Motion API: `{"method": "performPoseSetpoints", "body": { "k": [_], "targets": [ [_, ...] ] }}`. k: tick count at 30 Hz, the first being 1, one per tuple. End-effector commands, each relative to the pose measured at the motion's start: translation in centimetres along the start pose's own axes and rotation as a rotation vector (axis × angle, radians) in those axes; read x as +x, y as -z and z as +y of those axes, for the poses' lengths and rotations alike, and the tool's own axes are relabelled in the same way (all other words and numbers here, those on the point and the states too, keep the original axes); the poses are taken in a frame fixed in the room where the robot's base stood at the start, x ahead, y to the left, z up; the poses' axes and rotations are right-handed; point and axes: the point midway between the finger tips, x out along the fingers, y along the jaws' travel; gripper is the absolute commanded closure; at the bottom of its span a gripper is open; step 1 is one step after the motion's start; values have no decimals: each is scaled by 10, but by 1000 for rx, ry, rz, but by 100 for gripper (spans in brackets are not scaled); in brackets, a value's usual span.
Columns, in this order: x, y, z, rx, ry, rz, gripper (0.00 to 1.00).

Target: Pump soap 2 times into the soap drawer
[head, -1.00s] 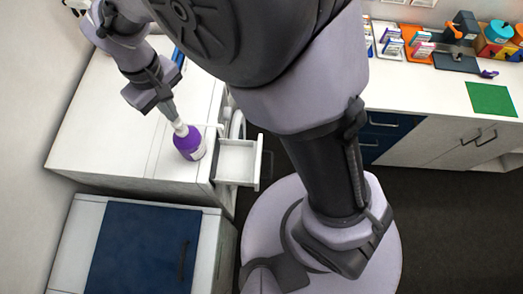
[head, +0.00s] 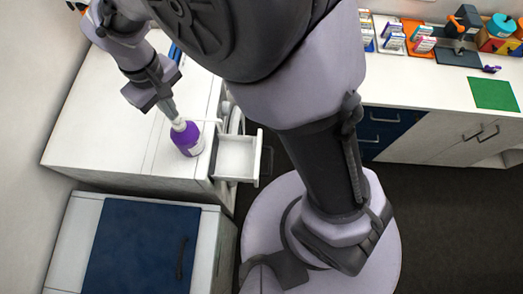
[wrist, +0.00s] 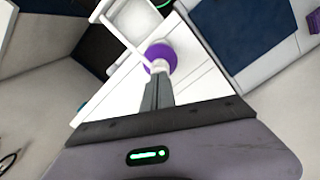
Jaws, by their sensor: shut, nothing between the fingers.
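A purple soap bottle (head: 187,141) with a white pump stands upright on the white cabinet top, near its right edge. My gripper (head: 171,114) is shut and points down at the pump head, with nothing between the fingers. In the wrist view the gripper's fingertips (wrist: 158,78) are at the white pump top, and the purple bottle (wrist: 166,56) shows around it. The white nozzle points toward the open soap drawer (head: 259,157), which is pulled out at the cabinet's right side. The drawer (wrist: 101,11) also shows in the wrist view. I cannot make out any soap in it.
The white cabinet top (head: 95,130) is mostly clear left of the bottle. A lower unit with a dark blue panel (head: 135,250) stands in front. A counter at the right holds a green mat (head: 494,93) and several small items. Dark floor lies between.

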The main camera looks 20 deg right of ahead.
Motion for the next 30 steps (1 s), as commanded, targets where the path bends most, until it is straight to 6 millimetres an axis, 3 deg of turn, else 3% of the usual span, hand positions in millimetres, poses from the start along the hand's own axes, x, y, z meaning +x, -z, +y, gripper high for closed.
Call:
{"method": "performPoseSetpoints", "body": {
  "k": [8,14,30],
  "targets": [
    [12,0,0,0,0,-2,100],
    [10,-1,0,0,0,-2,100],
    [-22,0,0,0,0,-1,100]
  ]
}}
